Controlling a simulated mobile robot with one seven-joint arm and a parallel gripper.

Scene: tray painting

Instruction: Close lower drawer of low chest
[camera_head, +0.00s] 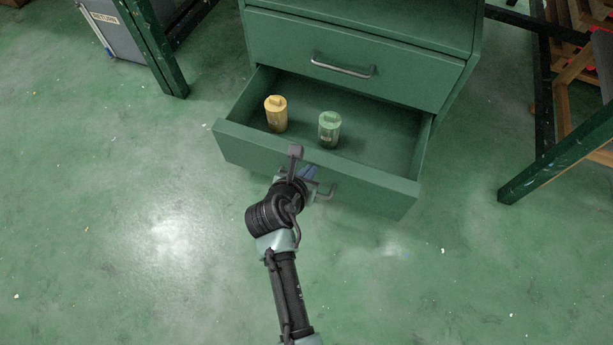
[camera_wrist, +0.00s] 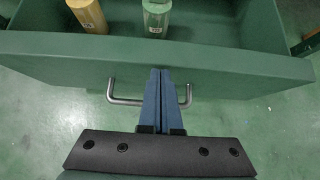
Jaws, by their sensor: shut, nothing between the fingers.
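The low chest (camera_head: 400,28) is green and stands at the top middle of the head view. Its lower drawer (camera_head: 385,191) is pulled well out, and the front panel also shows in the wrist view (camera_wrist: 230,62). A yellow container (camera_head: 276,114) and a green container (camera_head: 329,130) stand upright inside the drawer. My gripper (camera_head: 311,172) is at the drawer front, by the metal handle (camera_head: 328,192). In the wrist view my blue fingers (camera_wrist: 160,98) are together and empty, in front of the handle (camera_wrist: 124,101). I cannot tell whether they touch the panel.
The upper drawer (camera_head: 350,55) with its handle (camera_head: 343,68) is closed. A dark green table leg (camera_head: 160,60) and a grey bin marked RETURN (camera_head: 108,30) stand at the left. A green frame (camera_head: 555,155) stands at the right. The floor in front is clear.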

